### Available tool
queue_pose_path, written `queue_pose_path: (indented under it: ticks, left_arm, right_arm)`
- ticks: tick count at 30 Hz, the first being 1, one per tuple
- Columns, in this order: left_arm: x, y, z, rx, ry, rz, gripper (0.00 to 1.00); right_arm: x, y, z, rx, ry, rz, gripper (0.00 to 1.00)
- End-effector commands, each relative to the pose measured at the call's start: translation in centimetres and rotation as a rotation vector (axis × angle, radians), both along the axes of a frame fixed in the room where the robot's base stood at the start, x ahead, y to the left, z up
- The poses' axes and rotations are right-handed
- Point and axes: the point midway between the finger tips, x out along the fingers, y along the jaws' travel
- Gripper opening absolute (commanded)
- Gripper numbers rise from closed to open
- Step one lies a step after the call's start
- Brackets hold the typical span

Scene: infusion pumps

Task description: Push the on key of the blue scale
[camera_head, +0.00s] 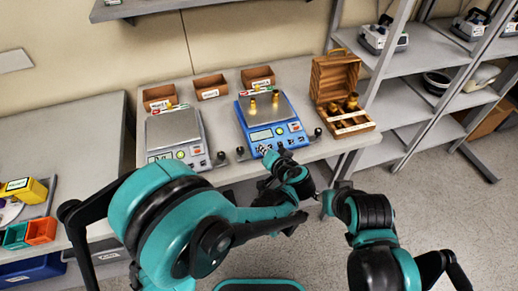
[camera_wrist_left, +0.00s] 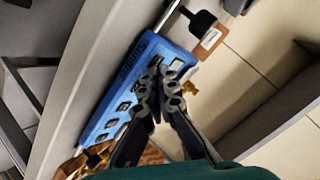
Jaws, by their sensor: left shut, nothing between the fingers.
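The blue scale (camera_head: 243,121) stands on the table, with a display (camera_head: 261,135) and a green round mark on its sloped front. Two brass weights (camera_head: 253,107) stand on its pan. My left gripper (camera_head: 273,154) is at the scale's front edge. In the left wrist view, its closed fingertips (camera_wrist_left: 160,72) are over the blue front panel (camera_wrist_left: 122,92) among several keys and hold nothing. Contact with a key cannot be made out, and the fingers hide part of the panel. My right arm is at the lower right; its gripper cannot be made out clearly.
A grey scale (camera_head: 176,132) stands left of the blue one. Three brown bins (camera_head: 210,87) line the back. A wooden weight box (camera_head: 335,75) is open at the right. Dark round knobs flank the blue scale's front. Shelves (camera_head: 412,68) stand farther right.

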Motion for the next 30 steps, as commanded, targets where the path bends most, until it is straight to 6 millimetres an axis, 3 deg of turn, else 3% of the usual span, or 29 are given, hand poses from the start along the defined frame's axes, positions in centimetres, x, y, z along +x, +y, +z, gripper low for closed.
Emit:
queue_pose_path:
  ticks: [17,30]
  left_arm:
    - [-0.3,-0.1,1.0,0.0,0.0,0.0,0.0]
    - [-1.3,-0.4,5.3,0.0,0.0,-0.002,0.0]
  right_arm:
    - [0.0,0.0,0.7,0.0,0.0,0.0,0.4]
    - [0.0,0.0,4.0,0.0,0.0,0.0,0.4]
